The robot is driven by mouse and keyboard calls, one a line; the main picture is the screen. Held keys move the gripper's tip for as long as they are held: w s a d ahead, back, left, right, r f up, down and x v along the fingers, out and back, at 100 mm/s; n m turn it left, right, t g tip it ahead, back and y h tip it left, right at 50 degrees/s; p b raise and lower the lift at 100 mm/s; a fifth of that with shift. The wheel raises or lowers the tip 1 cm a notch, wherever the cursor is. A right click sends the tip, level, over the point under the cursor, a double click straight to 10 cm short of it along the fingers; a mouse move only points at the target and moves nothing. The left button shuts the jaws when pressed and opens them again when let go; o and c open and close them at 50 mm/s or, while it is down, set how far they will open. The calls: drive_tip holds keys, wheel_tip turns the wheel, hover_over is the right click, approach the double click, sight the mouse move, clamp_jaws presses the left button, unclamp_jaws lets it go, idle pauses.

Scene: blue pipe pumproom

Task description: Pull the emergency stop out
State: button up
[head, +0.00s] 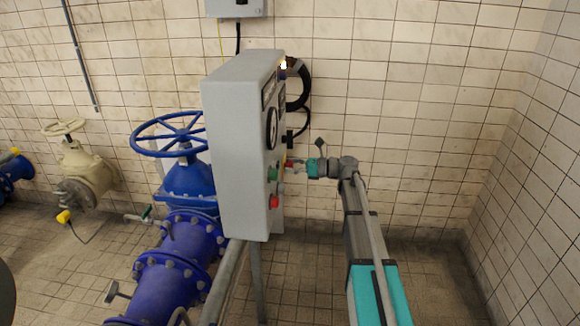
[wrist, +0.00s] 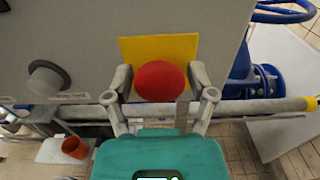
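The emergency stop is a round red button (wrist: 161,80) on a yellow plate (wrist: 180,48), on the grey control box's face. In the wrist view my gripper (wrist: 160,78) has one finger on each side of the red button, very close to its edges. I cannot tell whether the fingers touch it. In the head view my gripper (head: 292,165) reaches from the right to the face of the grey control box (head: 235,150). The button is hard to make out there, as the face is seen edge-on.
A black-and-grey knob (wrist: 47,78) sits left of the button. A green button (head: 273,173) and a red one (head: 273,202) are on the box's face. A blue valve wheel (head: 170,133) and blue pipe (head: 175,275) stand left of the box. The tiled wall is behind.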

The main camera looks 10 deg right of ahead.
drive_tip(key=c, duration=0.8)
drive_tip(key=shift+v, duration=0.9)
clamp_jaws()
drive_tip(key=o, duration=1.3)
unclamp_jaws()
drive_tip(key=shift+d, duration=0.15)
drive_tip(key=shift+o, duration=0.2)
drive_tip(key=v, duration=1.2)
